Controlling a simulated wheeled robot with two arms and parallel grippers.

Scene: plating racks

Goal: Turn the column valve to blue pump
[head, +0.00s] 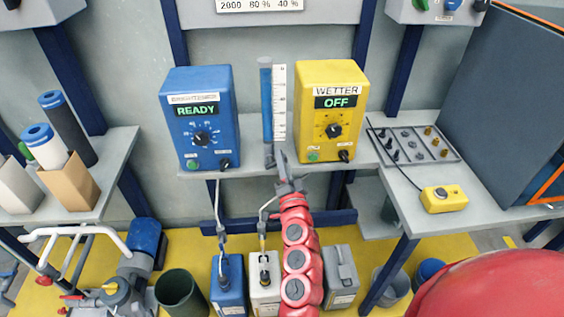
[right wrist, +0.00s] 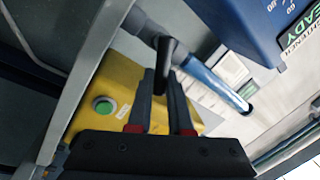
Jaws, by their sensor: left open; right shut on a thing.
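The measuring column (head: 267,100), a clear tube with blue liquid and a white scale, stands between the blue pump (head: 200,118), reading READY, and the yellow pump (head: 331,110), reading OFF. My right gripper (head: 286,186) is at the foot of the column. In the right wrist view its two fingers (right wrist: 161,82) are shut on the dark valve handle (right wrist: 166,52). The same view shows the column tube (right wrist: 215,84), the yellow pump with its green button (right wrist: 102,106) and a corner of the blue pump (right wrist: 235,28). The handle's exact direction is hard to tell. My left gripper is not in view.
The pumps stand on a grey shelf (head: 250,172). Jugs, one blue (head: 228,285), stand below it. A tray of fittings (head: 412,144) and a yellow button box (head: 444,198) are at right. Cartridges (head: 45,147) stand on the left shelf.

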